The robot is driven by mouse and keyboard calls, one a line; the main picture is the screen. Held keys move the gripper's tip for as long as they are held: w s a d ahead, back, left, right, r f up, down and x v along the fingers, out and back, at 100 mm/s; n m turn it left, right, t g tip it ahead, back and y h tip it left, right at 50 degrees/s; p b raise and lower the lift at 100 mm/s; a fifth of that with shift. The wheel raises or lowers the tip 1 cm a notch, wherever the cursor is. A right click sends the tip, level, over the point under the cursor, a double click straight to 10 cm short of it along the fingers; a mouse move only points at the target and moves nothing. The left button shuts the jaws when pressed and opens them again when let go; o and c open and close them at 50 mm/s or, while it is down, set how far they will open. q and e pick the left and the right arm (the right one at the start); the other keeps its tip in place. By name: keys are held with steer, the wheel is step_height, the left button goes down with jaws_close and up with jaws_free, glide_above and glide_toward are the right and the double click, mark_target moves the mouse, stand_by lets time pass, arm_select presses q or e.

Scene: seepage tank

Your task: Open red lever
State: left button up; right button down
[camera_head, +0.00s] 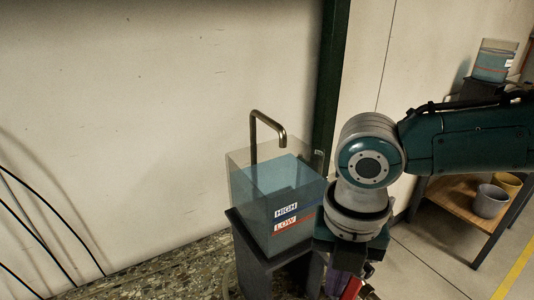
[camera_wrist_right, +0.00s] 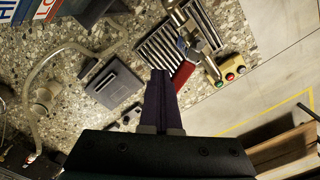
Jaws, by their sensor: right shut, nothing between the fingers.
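The red lever (camera_wrist_right: 183,75) shows in the right wrist view just right of my right fingertips, beside a metal pipe (camera_wrist_right: 196,45). A small red part (camera_head: 352,288), probably the same lever, shows at the bottom of the head view, mostly hidden by my right gripper (camera_head: 340,285). My right gripper (camera_wrist_right: 161,76) is shut and empty, its dark purple fingers pointing down close to the lever. I cannot tell whether they touch it. A clear tank (camera_head: 275,195) of blue water, labelled HIGH and LOW, stands left of the gripper on a dark stand (camera_head: 250,258). My left gripper is out of view.
A slotted drain grate (camera_wrist_right: 203,22) lies near the pipe. A button box (camera_wrist_right: 229,76) sits right of the lever. A dark flat box (camera_wrist_right: 113,84) and a pale hose (camera_wrist_right: 45,65) lie left. A shelf with pots (camera_head: 490,201) stands at the right.

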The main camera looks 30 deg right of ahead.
steer(key=shift+s, duration=0.6)
steer(key=shift+p, duration=0.3)
steer(key=shift+s+d+r+p, duration=0.1)
steer(key=shift+s+d+p, duration=0.25)
steer(key=shift+s+p, duration=0.25)
steer(key=shift+s, duration=0.1)
